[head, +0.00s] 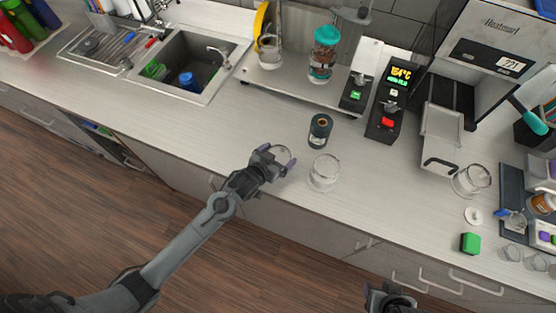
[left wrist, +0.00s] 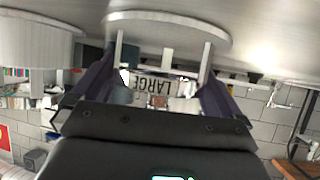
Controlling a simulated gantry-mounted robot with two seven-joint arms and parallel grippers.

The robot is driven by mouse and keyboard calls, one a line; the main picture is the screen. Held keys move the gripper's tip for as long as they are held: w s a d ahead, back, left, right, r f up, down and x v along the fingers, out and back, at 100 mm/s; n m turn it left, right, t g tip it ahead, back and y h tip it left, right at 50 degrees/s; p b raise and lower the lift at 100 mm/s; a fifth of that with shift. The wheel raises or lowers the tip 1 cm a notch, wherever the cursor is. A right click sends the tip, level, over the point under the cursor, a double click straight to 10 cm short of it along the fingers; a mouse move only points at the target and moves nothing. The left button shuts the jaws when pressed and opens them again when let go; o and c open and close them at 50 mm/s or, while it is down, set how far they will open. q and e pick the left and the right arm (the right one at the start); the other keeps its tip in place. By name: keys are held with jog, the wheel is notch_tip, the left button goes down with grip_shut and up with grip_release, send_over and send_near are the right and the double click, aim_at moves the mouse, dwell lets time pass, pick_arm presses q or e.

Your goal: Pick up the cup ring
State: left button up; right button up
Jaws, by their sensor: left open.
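My left gripper (head: 279,163) is open over the front of the counter, its dark purple fingers apart. A pale round ring-like piece (head: 283,152) shows at its fingertips, partly hidden by the gripper; it is probably a cup ring. In the left wrist view, a grey round piece (left wrist: 168,22) sits between and beyond the two fingers of the left gripper (left wrist: 163,65). A label reading LARGE (left wrist: 155,86) shows upside down below it. A clear round piece (head: 324,172) stands to the right of the gripper, apart from it. My right gripper (head: 390,298) is at the bottom edge, its jaws unclear.
A dark cylinder (head: 320,130) stands behind the gripper. The sealing machine (head: 480,60) is at the back right, with a glass jar (head: 472,180) in front. A green block (head: 470,243) lies at right. A sink (head: 190,68) is at back left. Counter left of the gripper is clear.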

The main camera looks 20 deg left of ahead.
pick_arm(q)
jog(key=c, duration=0.8)
